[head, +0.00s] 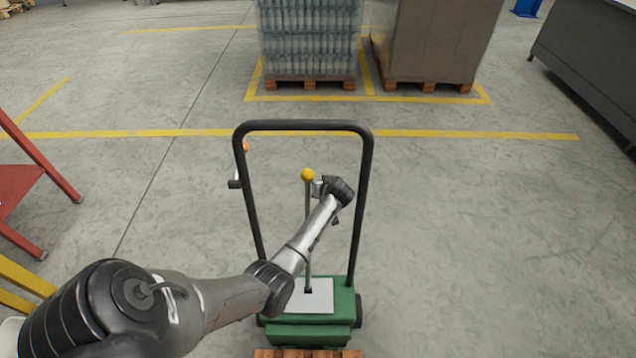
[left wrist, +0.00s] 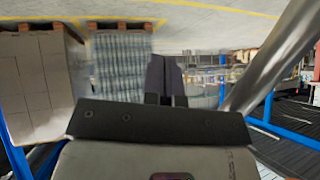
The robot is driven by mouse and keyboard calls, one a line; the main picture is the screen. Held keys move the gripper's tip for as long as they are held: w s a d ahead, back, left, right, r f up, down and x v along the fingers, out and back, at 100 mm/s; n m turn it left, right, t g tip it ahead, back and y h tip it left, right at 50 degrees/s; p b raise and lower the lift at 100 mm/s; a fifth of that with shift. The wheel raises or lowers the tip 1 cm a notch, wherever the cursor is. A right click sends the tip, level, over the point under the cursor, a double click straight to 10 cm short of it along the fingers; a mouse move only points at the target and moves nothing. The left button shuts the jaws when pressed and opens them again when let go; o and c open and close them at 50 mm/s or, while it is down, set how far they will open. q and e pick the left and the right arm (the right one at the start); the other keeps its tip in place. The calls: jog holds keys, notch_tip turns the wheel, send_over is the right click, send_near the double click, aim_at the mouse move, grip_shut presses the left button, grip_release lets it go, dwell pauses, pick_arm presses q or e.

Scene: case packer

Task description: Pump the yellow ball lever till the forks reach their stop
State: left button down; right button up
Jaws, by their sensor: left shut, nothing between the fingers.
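The yellow ball (head: 308,174) tops a thin grey lever (head: 308,235), which stands nearly upright from the green lift truck (head: 310,335) inside a black hoop handle (head: 303,125). My left gripper (head: 317,187) is at the lever's upper end, just right of and slightly below the ball; whether it touches is unclear. In the left wrist view its dark fingers (left wrist: 165,75) are closed together and empty. A grey rod (left wrist: 275,60), apparently the lever, slants past on their right there. The forks are not visible. My right gripper is out of view.
A wooden pallet (head: 300,353) edge shows below the truck. Wrapped bottles (head: 310,35) and a brown carton stack (head: 435,40) stand on pallets behind. Red steps (head: 18,190) are at left. The floor around the truck is clear.

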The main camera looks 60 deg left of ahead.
pick_arm(q)
jog(key=shift+p+v, duration=0.4)
jog(key=shift+v, duration=0.75)
jog(key=shift+a+r, duration=0.1)
